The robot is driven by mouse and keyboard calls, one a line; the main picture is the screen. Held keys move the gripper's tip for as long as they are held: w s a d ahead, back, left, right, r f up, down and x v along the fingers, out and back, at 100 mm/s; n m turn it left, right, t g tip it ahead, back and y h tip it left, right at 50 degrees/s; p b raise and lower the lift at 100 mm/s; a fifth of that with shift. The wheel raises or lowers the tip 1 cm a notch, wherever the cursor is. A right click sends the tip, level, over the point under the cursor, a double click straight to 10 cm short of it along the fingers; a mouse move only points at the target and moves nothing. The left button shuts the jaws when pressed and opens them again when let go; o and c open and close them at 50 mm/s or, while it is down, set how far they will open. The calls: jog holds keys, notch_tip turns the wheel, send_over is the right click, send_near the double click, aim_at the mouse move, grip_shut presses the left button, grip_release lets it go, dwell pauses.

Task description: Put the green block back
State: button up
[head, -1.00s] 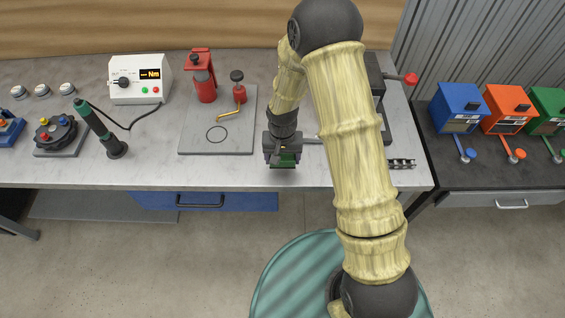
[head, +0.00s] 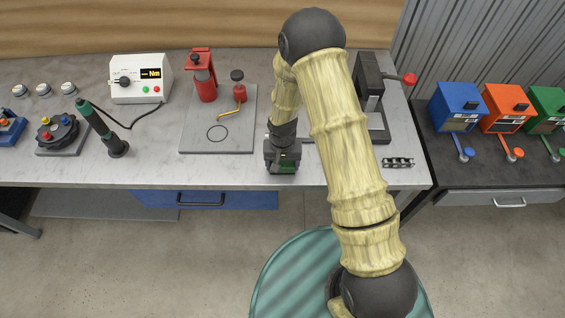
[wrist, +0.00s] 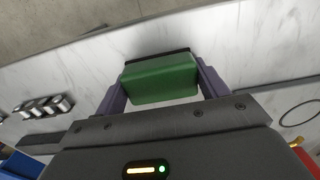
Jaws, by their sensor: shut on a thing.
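The green block (wrist: 160,80) is between the two fingers of my gripper (wrist: 160,85) in the wrist view. The fingers press on its two ends. In the head view my gripper (head: 284,166) is over the front part of the grey bench, right of the grey plate, and only a low strip of the green block (head: 286,169) shows beneath it. I cannot tell whether the block touches the bench top.
The grey plate (head: 195,140) carries a red clamp (head: 205,85) and a yellow crank.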

aim_at(283, 163)
jog(key=o, duration=0.9)
jog(key=shift+f, duration=0.1)
jog(key=shift+o, duration=0.2)
notch_tip(283, 163, up, 12)
jog(key=b, duration=0.3)
jog(key=shift+r, duration=0.2)
jog(key=s+d+r+t, duration=0.2)
jog(key=s+d+r, duration=0.7)
jog(key=s+d, duration=0.3)
jog(key=shift+s+d+r+t, duration=0.2)
jog(key=shift+d+r+t, duration=0.15)
jog(key=shift+d, duration=0.45)
